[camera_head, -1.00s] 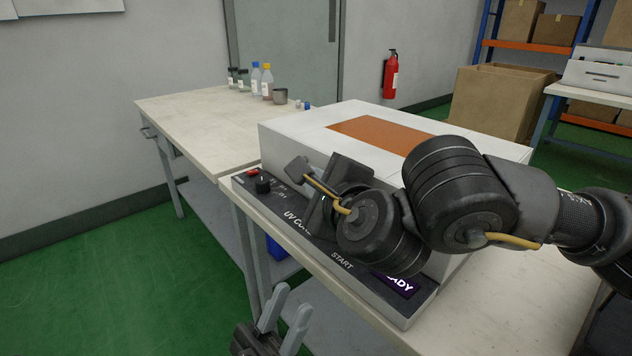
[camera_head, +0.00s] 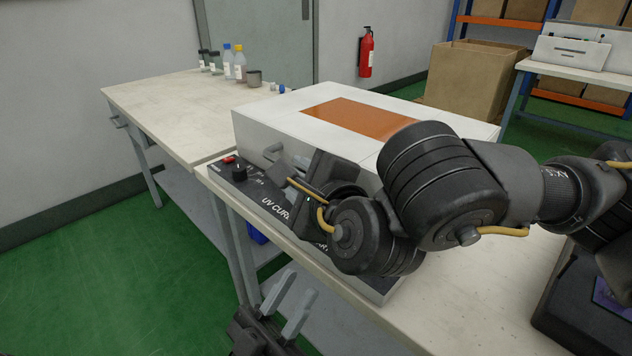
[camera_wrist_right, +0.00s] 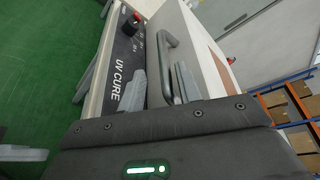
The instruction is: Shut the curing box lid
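The curing box (camera_head: 258,139) is a white box on the bench, with a dark front panel marked UV CURE. Its lid (camera_head: 400,101) has an orange window and lies flat on top, with no gap seen. My right arm hides much of the front. In the right wrist view, the dark bar handle (camera_wrist_right: 171,40) stands out from the box front. My right gripper (camera_wrist_right: 168,78) is at the handle with its fingers apart, one on either side of its near end; contact cannot be told. My left gripper (camera_head: 303,283) is open and empty, low in front of the bench.
A second bench (camera_head: 165,105) at the left carries bottles (camera_head: 239,66) and a metal cup (camera_head: 254,78). A large cardboard box (camera_head: 470,80) and a fire extinguisher (camera_head: 366,52) are behind. The green floor at the left is clear.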

